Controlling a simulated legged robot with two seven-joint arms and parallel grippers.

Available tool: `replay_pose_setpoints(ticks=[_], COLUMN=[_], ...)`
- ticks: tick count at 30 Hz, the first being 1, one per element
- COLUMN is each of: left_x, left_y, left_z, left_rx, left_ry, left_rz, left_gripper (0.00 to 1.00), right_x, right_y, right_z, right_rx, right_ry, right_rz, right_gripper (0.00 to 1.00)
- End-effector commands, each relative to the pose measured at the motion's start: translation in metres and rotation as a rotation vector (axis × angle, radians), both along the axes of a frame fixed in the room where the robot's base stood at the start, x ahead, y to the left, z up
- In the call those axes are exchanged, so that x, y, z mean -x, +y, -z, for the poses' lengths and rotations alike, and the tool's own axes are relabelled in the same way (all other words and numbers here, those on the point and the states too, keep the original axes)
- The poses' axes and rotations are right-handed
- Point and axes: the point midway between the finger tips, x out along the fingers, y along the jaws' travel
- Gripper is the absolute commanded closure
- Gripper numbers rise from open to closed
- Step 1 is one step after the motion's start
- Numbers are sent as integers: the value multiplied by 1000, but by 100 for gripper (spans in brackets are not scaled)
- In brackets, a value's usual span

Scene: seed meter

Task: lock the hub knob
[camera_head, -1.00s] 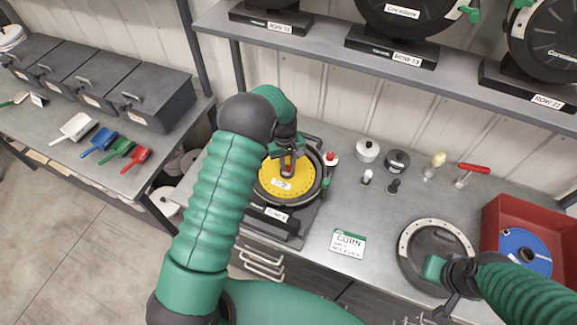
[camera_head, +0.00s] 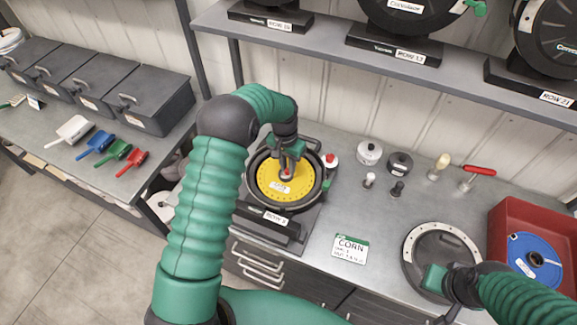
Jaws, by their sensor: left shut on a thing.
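The seed meter (camera_head: 253,204) sits open on its stand on the bench, with a yellow seed disc (camera_head: 302,189) inside its black housing. The hub knob (camera_head: 286,175) is at the middle of the disc and shows a bit of red. My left gripper (camera_head: 286,169) points down over the disc's middle and is shut on the hub knob, partly hiding it. My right gripper (camera_head: 447,303) is at the lower right, beside the round grey-rimmed cover (camera_head: 412,249); its fingers are too unclear to tell their state.
A corn card (camera_head: 349,248) lies right of the meter. A red bin (camera_head: 505,222) holds a blue disc (camera_head: 533,255). A shelf (camera_head: 350,62) with meters overhangs the back.

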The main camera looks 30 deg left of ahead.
Motion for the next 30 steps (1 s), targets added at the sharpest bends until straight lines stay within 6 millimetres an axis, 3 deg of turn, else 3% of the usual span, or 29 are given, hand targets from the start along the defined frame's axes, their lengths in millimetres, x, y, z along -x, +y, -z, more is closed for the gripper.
replay_pose_setpoints(ticks=[21, 22, 24, 27, 30], left_x=[4, 4, 4, 3, 2], left_y=[3, 3, 3, 2, 1], left_z=[3, 3, 3, 2, 2], left_rx=[-2, -2, -2, -2, -1], left_ry=[13, 13, 12, 9, 6], left_rz=[82, 81, 81, 81, 81], left_gripper=[100, 80, 71, 60, 60], right_x=[0, 0, 0, 0, 0], right_y=[0, 0, 0, 0, 0], right_z=[2, 2, 2, 2, 2], right_rx=[0, 0, 0, 0, 0], right_ry=[0, 0, 0, 0, 0], right_rz=[0, 0, 0, 0, 0], right_gripper=[100, 100, 100, 100, 100])
